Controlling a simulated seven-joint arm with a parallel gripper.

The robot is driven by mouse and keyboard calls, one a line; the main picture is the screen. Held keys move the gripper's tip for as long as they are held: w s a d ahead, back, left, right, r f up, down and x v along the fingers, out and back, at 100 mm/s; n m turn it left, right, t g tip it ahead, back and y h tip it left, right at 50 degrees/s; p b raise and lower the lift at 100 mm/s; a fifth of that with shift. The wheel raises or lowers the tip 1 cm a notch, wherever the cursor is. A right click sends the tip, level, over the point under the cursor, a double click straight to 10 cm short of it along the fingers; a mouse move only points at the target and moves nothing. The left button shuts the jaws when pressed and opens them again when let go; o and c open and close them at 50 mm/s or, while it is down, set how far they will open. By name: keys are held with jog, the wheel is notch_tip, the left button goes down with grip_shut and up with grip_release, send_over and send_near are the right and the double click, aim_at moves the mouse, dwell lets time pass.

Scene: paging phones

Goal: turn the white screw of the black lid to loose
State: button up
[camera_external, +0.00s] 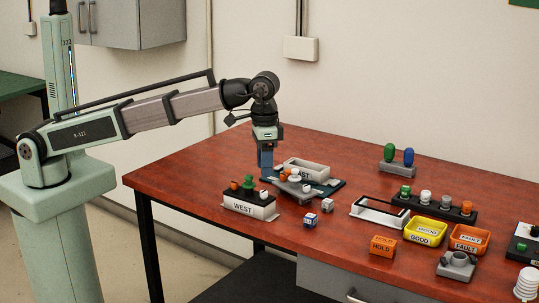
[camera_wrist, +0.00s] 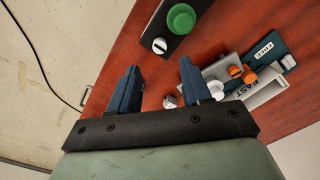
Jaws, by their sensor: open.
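The black lid (camera_external: 249,195) lies on the white box marked WEST (camera_external: 237,207); it carries a tall green knob (camera_external: 248,181), an orange screw (camera_external: 234,185) and the white screw (camera_external: 264,195). In the wrist view the black lid (camera_wrist: 178,42) is at the top, with the green knob (camera_wrist: 181,18) and the slotted white screw (camera_wrist: 160,47). My gripper (camera_external: 265,171) points down behind the WEST box, open and empty. In the wrist view my gripper (camera_wrist: 160,66) has its two blue fingers apart; the white screw shows just past the gap between the tips, not between the fingers.
A box marked EAST (camera_wrist: 262,92) and a grey lid (camera_external: 294,188) with orange and white screws stand close to the right. Two small cubes (camera_external: 310,220) lie in front. Yellow (camera_external: 425,231) and orange trays (camera_external: 468,239) are farther right. Bare tabletop (camera_external: 185,184) lies left.

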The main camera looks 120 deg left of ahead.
notch_tip(320, 180, up, 7)
jog(key=shift+f, duration=0.15)
dwell(0.4)
